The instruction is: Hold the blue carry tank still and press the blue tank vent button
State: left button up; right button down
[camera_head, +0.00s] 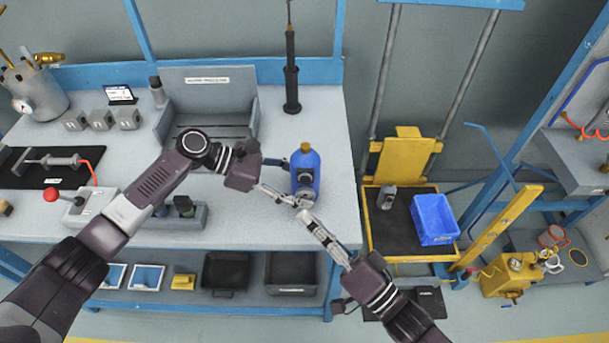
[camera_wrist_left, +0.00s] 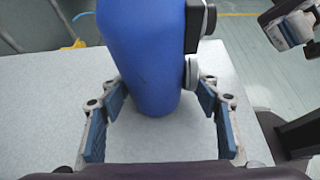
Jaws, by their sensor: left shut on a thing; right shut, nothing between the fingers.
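The blue carry tank (camera_head: 314,160) stands upright on the bench near its right end, with a brass-coloured cap on top. A black fitting with a round face (camera_head: 305,179) sits on its front, with a grey round part below it (camera_wrist_left: 191,72); I cannot tell which is the vent button. My left gripper (camera_head: 291,181) is shut on the tank's lower body from the left; in the left wrist view the blue body (camera_wrist_left: 148,60) is between the fingers. My right gripper (camera_head: 303,216) is shut and empty, its tips just in front of the tank's lower front.
The grey bench top (camera_head: 330,120) is clear right of the tank. A black upright tool (camera_head: 291,80) stands behind it. A grey bin (camera_head: 208,100) is at the back left. A yellow cart (camera_head: 400,160) with a blue crate (camera_head: 434,220) stands to the right.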

pick_arm(q)
jog(key=o, duration=0.9)
jog(key=shift+o, duration=0.2)
jog(key=shift+a, duration=0.1)
jog(key=v, duration=1.2)
jog(key=shift+f, duration=0.1)
